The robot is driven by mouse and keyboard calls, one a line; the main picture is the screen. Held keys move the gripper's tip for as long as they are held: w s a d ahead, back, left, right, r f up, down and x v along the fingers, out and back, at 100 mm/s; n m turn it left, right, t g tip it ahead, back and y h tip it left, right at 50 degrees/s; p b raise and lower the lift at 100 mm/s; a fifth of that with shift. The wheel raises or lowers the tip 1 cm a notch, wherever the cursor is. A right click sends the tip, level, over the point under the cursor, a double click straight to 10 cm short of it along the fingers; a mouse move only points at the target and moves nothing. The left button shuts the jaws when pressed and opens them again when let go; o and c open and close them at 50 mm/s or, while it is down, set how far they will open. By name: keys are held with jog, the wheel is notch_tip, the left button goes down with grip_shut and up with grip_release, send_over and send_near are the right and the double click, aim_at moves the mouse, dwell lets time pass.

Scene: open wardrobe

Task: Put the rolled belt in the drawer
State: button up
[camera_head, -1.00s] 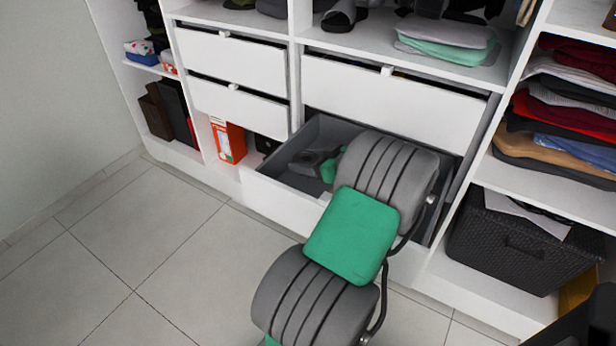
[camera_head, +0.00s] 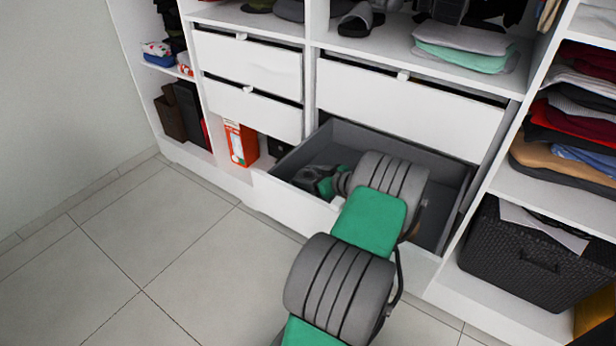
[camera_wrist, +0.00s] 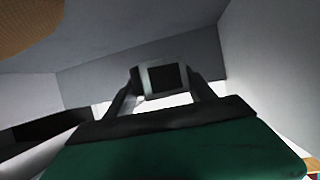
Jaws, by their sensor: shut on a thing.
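The rolled belt (camera_wrist: 162,78) shows in the wrist view as a dark piece with pale edges between my two fingers. My gripper (camera_wrist: 163,84) is shut on it. In the head view, my gripper (camera_head: 308,180) is at the left part of the open lower drawer (camera_head: 285,206), inside its outline. The belt cannot be made out in the head view. Grey drawer walls surround the gripper in the wrist view. Whether the belt touches the drawer floor, I cannot tell. My arm crosses over the drawer's front edge and hides the middle of the drawer.
A shut wide drawer (camera_head: 400,105) sits above the open one. Smaller drawers (camera_head: 250,68) are to the left, above an orange box (camera_head: 240,144). A dark basket (camera_head: 522,255) stands at the right. The tiled floor (camera_head: 130,240) at left is clear.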

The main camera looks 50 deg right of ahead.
jog(key=shift+f+b, duration=0.45)
jog(key=o, duration=1.5)
jog(key=shift+r+p, duration=0.4)
jog(key=shift+p, duration=0.05)
jog(key=shift+r+p, duration=0.55)
jog(key=shift+p, duration=0.1)
jog(key=v, duration=1.1)
jog(key=shift+s+a, duration=0.1)
jog(key=shift+s, duration=0.35)
